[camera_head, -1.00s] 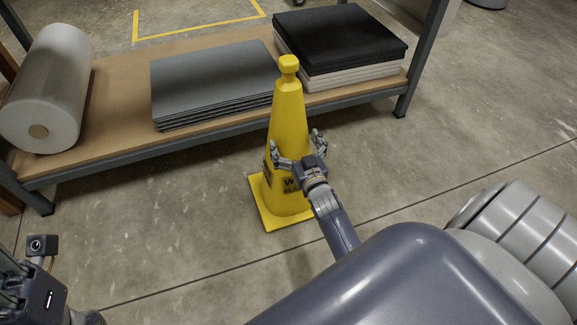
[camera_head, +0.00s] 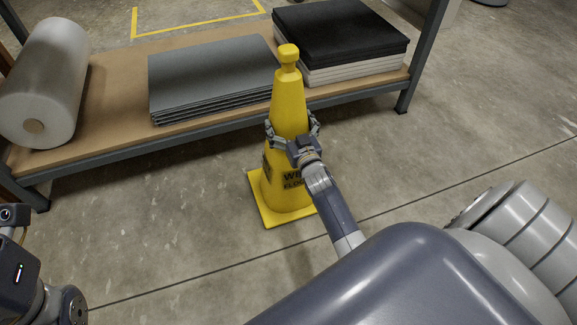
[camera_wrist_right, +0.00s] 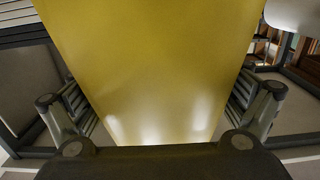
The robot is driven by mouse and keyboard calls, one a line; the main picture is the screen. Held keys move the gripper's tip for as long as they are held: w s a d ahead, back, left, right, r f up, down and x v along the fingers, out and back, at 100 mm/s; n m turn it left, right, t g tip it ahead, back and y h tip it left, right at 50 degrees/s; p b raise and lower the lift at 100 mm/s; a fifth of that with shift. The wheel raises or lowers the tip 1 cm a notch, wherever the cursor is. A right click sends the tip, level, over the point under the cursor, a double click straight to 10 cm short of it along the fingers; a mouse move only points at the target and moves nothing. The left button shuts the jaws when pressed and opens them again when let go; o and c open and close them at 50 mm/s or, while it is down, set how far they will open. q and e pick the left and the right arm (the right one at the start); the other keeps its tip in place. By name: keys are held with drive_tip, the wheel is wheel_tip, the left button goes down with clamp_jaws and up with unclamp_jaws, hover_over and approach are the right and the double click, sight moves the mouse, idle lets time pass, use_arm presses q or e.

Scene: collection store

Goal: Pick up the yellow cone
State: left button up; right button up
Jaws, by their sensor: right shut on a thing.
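The yellow cone (camera_head: 289,97) stands upright on the concrete floor in the head view, on its square base, with dark lettering on its lower part. My right gripper (camera_head: 291,131) is shut on the cone around its middle, one finger on each side. In the right wrist view the yellow cone (camera_wrist_right: 160,60) fills the middle, with the fingers of my right gripper (camera_wrist_right: 160,115) at its left and right. My left arm shows at the lower left edge of the head view, but its fingers are out of frame.
A low shelf (camera_head: 110,148) stands right behind the cone. It holds a bubble-wrap roll (camera_head: 45,85), a stack of grey sheets (camera_head: 212,75) and black and white foam boards (camera_head: 340,38). The floor (camera_head: 470,130) to the right is clear.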

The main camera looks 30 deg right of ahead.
drive_tip(key=shift+w+r, duration=0.1)
drive_tip(key=shift+r, duration=0.05)
drive_tip(key=shift+r, duration=0.1)
